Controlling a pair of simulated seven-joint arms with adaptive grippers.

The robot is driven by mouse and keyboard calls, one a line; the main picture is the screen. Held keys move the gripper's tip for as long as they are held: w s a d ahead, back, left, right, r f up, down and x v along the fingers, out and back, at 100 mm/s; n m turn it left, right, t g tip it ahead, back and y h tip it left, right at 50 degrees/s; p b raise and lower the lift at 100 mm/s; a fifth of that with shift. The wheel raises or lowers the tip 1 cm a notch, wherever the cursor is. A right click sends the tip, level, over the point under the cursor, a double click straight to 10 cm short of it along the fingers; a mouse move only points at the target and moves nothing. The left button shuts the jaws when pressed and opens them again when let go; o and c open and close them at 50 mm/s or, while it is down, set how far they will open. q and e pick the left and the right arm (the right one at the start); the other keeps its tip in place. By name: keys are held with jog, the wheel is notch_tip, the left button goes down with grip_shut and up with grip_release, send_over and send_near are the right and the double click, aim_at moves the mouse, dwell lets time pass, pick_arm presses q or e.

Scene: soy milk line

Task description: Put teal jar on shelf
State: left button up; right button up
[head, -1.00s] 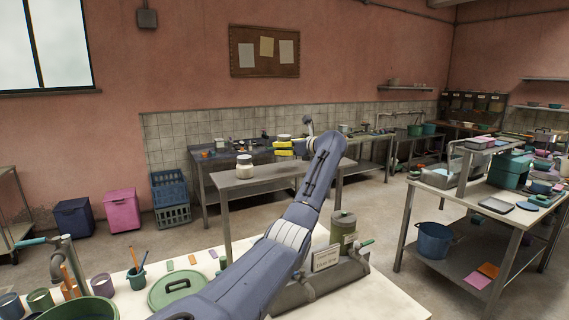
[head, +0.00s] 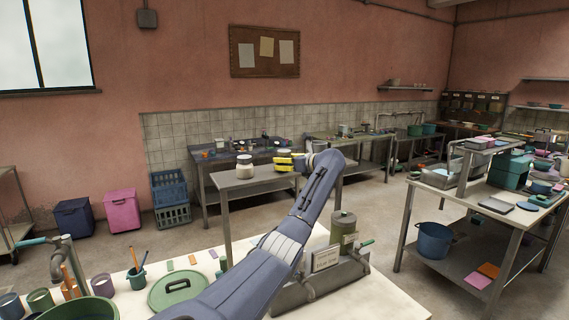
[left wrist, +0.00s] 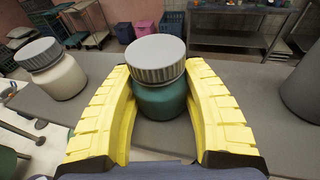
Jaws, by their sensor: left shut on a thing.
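The teal jar (left wrist: 162,78) has a ribbed grey lid and stands upright between the two yellow fingers of my left gripper (left wrist: 162,110), which is shut on it. In the head view my left gripper (head: 289,163) is over the right part of the grey metal table (head: 240,182), with the jar's lid (head: 284,152) just showing above the yellow fingers. I cannot tell whether the jar's base touches the tabletop. My right gripper is not in view.
A cream jar with a grey lid (head: 244,167) stands on the same table, left of my gripper; it also shows in the left wrist view (left wrist: 54,75). A dark grey cylinder (left wrist: 302,95) is at the right. Bare tabletop lies between the jars.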

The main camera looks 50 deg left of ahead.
pick_arm(q)
jog(key=shift+f, duration=0.1)
jog(key=o, duration=1.2)
jog(key=shift+d, duration=0.1)
jog(key=d+r, duration=0.1)
jog(key=d, duration=0.6)
jog(key=d+r, duration=0.1)
jog(key=d, duration=0.3)
jog(key=shift+w+d+r, duration=0.25)
jog(key=shift+d+r, duration=0.05)
